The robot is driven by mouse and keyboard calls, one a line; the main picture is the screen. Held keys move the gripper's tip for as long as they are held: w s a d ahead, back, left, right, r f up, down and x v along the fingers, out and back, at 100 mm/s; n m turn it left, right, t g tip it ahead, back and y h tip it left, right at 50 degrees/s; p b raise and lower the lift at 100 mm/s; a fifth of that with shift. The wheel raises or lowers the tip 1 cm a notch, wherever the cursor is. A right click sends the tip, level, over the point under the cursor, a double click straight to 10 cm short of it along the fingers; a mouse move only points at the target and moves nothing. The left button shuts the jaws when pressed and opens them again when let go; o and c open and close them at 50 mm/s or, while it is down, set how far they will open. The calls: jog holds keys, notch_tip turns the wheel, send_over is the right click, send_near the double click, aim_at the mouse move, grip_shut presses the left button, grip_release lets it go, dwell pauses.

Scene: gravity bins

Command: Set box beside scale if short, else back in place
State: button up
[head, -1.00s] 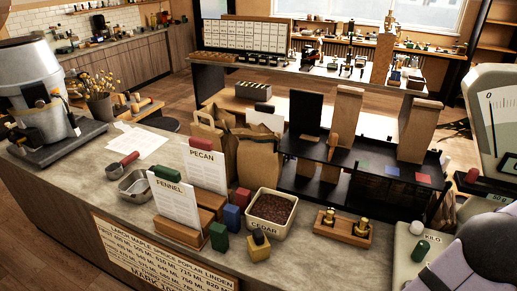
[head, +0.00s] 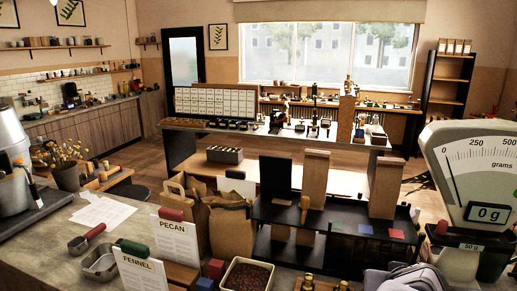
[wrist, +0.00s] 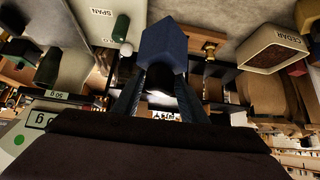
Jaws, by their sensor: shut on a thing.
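In the wrist view my gripper (wrist: 160,78) is shut, its two fingers on either side of a dark blue box (wrist: 164,44). The held box is not visible in the head view. The scale (head: 478,160) stands at the right of the head view. Its needle is near 0 on the grams dial, and its display (head: 488,213) reads 0 g. In the wrist view, the scale's display (wrist: 40,122) shows upside down at the lower left. A pale surface marked SPAN (wrist: 98,14), with a green knob and a white knob, lies beside the held box.
A bin marked CEDAR (wrist: 277,48) holds brown bits. Cards marked PECAN (head: 178,240) and FENNEL (head: 142,272) stand on the counter (head: 50,232). A blue block (head: 205,284) and a red block (head: 215,268) stand by the bin. A dark rack (head: 335,240) with upright boards stands behind.

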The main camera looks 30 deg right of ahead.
jog(key=shift+w+a+f+n, duration=0.1)
jog(key=shift+a+f+n, duration=0.05)
jog(key=shift+a, duration=0.75)
jog(key=shift+w+a+f+n, duration=0.1)
jog(key=shift+a+f+n, duration=0.05)
jog(key=shift+a, duration=0.7)
jog(key=f+b, duration=0.1)
jog(key=f, duration=0.2)
jog(key=f+b, duration=0.2)
jog(key=f, duration=0.2)
jog(key=w+d+f+b, duration=0.1)
jog(key=f+b, duration=0.1)
jog(key=f, duration=0.1)
jog(key=shift+w+f, duration=0.1)
jog(key=shift+f, duration=0.05)
jog(key=w+a+r+n+t+y, duration=0.3)
jog(key=w+a+n+y, duration=0.25)
jog(key=n, duration=0.25)
notch_tip(320, 180, down, 10)
jog(key=shift+f+y, duration=0.25)
jog(key=o, duration=1.4)
